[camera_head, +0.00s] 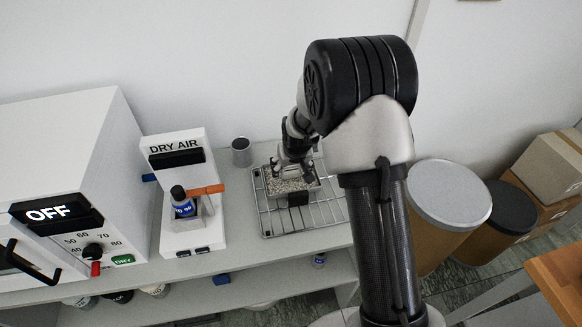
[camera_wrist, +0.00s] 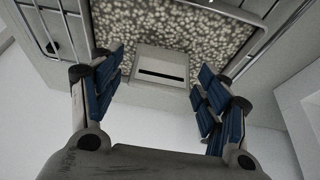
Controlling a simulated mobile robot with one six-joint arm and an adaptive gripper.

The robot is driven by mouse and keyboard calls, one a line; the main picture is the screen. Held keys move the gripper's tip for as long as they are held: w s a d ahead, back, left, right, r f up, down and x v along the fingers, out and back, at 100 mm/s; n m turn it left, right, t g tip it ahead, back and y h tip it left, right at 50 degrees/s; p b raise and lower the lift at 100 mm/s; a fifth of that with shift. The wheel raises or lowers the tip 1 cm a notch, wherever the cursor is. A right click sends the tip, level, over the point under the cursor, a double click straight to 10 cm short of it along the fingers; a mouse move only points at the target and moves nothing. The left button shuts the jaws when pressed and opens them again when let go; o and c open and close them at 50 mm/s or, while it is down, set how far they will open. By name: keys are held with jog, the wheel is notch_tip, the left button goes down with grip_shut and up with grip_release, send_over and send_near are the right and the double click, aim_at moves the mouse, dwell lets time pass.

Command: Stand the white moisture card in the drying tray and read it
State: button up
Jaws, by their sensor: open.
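The drying tray (camera_head: 314,194) is a small metal tray of pale granules on a wire rack; a dark block shows at its front side. My gripper (camera_head: 294,172) is above the tray, pointing down. In the wrist view its blue-padded fingers are apart. Between and beyond them a pale grey-white piece with a dark slot or stripe (camera_wrist: 160,70) sits at the edge of the granules (camera_wrist: 180,25). I cannot tell whether it is the moisture card or a holder. No finger clearly touches it. No separate white card can be made out.
The wire rack (camera_head: 270,218) lies on a pale bench. Left of it stand a DRY AIR unit (camera_head: 180,235) holding a blue-labelled bottle (camera_head: 182,203), and a white oven (camera_head: 75,170) reading OFF. A grey cup (camera_head: 241,152) is behind. Drums (camera_head: 447,195) stand at right.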

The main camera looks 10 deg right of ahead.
jog(key=s+f+p+v, duration=0.1)
jog(key=s+p+v, duration=0.2)
jog(key=v, duration=2.1)
jog(key=s+r, duration=0.3)
jog(key=s, duration=0.9)
jog(key=s+r, duration=0.4)
jog(key=s, duration=0.8)
jog(key=shift+s, duration=0.2)
jog(key=shift+f, duration=0.15)
dwell(2.8)
